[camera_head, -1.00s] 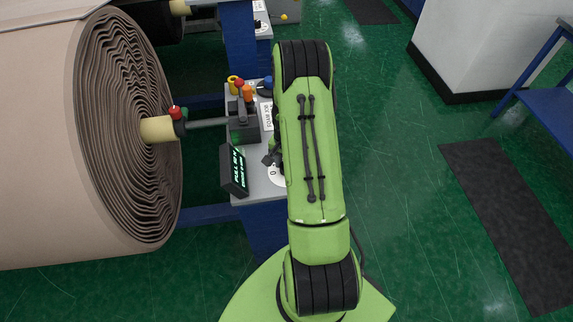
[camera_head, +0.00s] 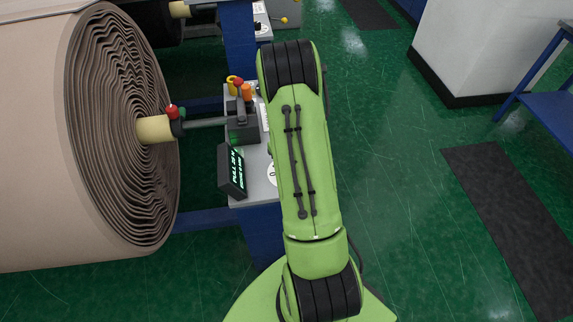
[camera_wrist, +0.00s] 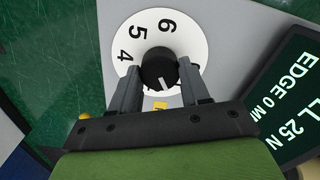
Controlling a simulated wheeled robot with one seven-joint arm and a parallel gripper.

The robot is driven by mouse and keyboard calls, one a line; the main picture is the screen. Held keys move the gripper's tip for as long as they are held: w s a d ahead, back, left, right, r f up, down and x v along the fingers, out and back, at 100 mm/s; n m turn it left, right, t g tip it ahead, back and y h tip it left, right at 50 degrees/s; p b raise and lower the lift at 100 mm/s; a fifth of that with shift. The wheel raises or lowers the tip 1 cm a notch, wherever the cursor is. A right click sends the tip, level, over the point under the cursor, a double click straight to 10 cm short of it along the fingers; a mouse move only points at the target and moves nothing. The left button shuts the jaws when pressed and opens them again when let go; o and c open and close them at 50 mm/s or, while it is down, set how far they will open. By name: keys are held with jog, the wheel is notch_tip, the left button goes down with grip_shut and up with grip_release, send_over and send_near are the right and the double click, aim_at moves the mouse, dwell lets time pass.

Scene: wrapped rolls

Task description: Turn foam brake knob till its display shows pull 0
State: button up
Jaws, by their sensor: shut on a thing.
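The black foam brake knob (camera_wrist: 158,66) shows in the wrist view on a white numbered dial (camera_wrist: 139,27). My gripper (camera_wrist: 160,72) is shut on it, one grey finger on each side. A white pointer line on the knob points down toward my gripper. The numbers 4, 5 and 6 are readable; others are covered by the fingers. The black display (camera_wrist: 292,105) at right reads "25 N" after a cut-off word, with "EDGE 0 M" beside it. In the head view the display (camera_head: 232,171) stands on the grey panel; my arm hides the knob and gripper.
A large wrapped roll (camera_head: 75,150) on a shaft (camera_head: 205,122) fills the left. A lever box (camera_head: 243,128) with red and orange knobs stands behind the display. Green floor (camera_head: 395,190) with a dark mat (camera_head: 505,205) is open at right.

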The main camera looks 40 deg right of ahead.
jog(key=n+b, duration=0.1)
jog(key=n, duration=0.4)
jog(key=shift+w+n, duration=0.1)
jog(key=shift+n, duration=0.2)
jog(key=n+b, duration=0.1)
jog(key=n, duration=0.4)
jog(key=shift+n, duration=0.6)
jog(key=o, duration=1.1)
jog(key=shift+c, duration=0.2)
notch_tip(320, 180, up, 16)
jog(key=p, duration=0.3)
jog(key=shift+f, duration=0.1)
